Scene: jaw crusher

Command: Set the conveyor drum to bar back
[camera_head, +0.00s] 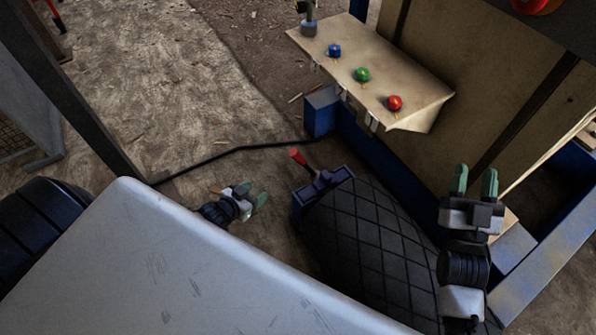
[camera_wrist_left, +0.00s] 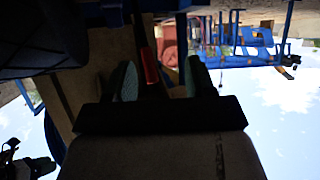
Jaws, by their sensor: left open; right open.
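A bar with a red handle (camera_head: 297,156) sticks up from that bracket and leans left. My left gripper (camera_head: 253,194) is open, left of the bracket and apart from the red handle. In the left wrist view a red handle (camera_wrist_left: 150,66) shows between the open green fingers (camera_wrist_left: 160,65); I cannot tell its distance. The drum itself is not clearly visible. My right gripper (camera_head: 475,181) is open and empty above the belt's right side.
A tan control panel (camera_head: 385,75) carries blue (camera_head: 334,51), green (camera_head: 362,74) and red (camera_head: 394,102) buttons. A blue frame (camera_head: 375,150) runs below it. A large grey surface (camera_head: 150,270) fills the lower left. A black cable (camera_head: 235,149) crosses open dirt.

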